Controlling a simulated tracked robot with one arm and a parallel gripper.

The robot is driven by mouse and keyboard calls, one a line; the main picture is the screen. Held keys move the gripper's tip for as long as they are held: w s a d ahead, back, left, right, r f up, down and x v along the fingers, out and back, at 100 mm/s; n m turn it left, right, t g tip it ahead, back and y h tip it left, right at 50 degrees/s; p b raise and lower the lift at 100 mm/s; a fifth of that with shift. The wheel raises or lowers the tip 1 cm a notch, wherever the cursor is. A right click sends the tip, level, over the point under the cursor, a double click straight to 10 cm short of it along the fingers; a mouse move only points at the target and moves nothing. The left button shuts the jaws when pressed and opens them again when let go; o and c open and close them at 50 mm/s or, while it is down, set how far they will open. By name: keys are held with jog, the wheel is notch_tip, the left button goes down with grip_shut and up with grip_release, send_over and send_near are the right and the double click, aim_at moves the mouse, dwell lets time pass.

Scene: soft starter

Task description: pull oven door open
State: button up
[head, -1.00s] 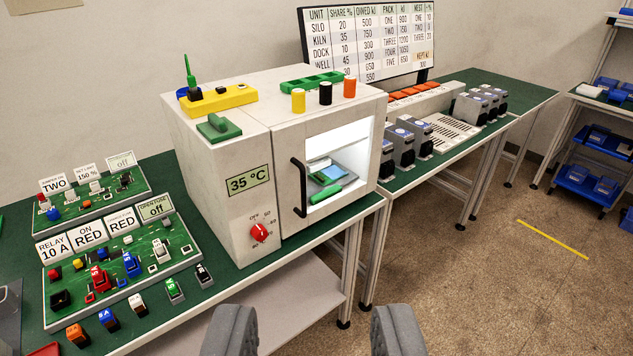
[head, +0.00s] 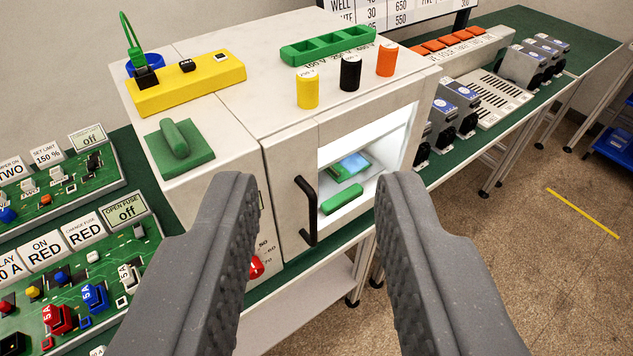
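The white oven (head: 215,95) stands on the green bench, its door (head: 290,165) shut. The door has a lit window (head: 395,130) and a black vertical handle (head: 308,211) on its left side. Through the window I see a green and blue item (head: 347,168) and a green bar (head: 342,199) inside. My gripper (head: 312,190) is open and empty. Its fingers reach toward the door, with the handle showing between them, nearer the left finger. The fingers appear apart from the handle. The left finger partly hides the red dial (head: 257,267) and the temperature display.
Yellow, black and orange cylinders, a green tray (head: 328,45) and a yellow block (head: 186,84) sit on the oven top. Green circuit boards (head: 75,270) lie to the left. Grey units (head: 455,105) stand on the bench at right. Open floor (head: 545,240) lies at right front.

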jog(key=w+d+f+n+t+h+p, duration=0.1)
jog(key=w+d+f, duration=0.5)
jog(key=w+f, duration=0.15)
jog(key=w+d+f+n+p, duration=0.1)
jog(key=w+d+f, duration=0.55)
jog(key=f, duration=0.25)
jog(key=n+y, duration=0.3)
jog(key=y, duration=0.6)
send_near(315, 216)
jog(key=b+x, duration=0.1)
jog(key=x, duration=1)
